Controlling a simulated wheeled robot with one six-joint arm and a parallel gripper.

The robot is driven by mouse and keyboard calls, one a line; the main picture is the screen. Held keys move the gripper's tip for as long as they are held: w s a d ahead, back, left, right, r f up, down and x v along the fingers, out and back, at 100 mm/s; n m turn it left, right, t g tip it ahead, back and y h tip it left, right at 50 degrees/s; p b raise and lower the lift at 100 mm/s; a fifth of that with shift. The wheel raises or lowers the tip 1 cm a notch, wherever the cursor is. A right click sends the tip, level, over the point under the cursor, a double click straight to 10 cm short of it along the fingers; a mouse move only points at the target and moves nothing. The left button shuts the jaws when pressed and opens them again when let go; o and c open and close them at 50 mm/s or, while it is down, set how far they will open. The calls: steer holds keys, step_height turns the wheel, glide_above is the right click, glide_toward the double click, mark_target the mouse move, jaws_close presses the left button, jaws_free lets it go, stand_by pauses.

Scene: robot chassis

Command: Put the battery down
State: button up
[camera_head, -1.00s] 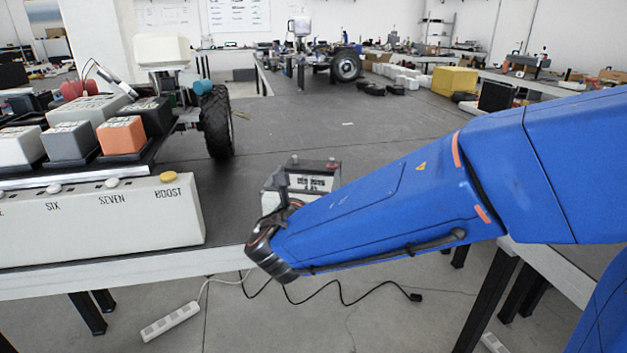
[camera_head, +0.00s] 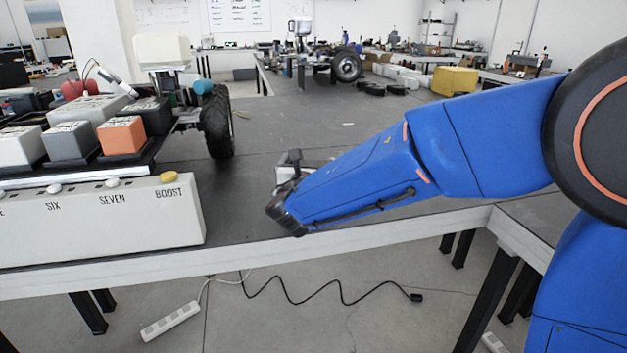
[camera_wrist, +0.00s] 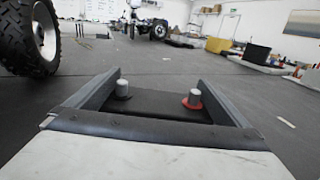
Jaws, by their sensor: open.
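The battery shows in the wrist view as a dark top (camera_wrist: 155,103) with two grey terminals, the right one with a red base. In the head view only a small pale part of the battery (camera_head: 285,174) shows at the end of my arm; the arm hides the rest. My gripper (camera_wrist: 160,78) is open, with one dark finger on each side of the battery's terminals. In the head view my gripper (camera_head: 291,160) is a small dark shape over the table (camera_head: 235,190). I cannot tell whether the battery's underside touches the tabletop.
A large pale control box (camera_head: 100,220) with labelled buttons stands left on the table. Behind it is a black-tyred wheel (camera_head: 218,122), also at the left in the wrist view (camera_wrist: 28,38). A yellow box (camera_head: 455,81) stands far back. The middle tabletop is mostly clear.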

steer(key=w, duration=0.3)
steer(key=shift+w+d, duration=0.15)
steer(key=c, duration=1.8)
steer(key=shift+r, duration=0.15)
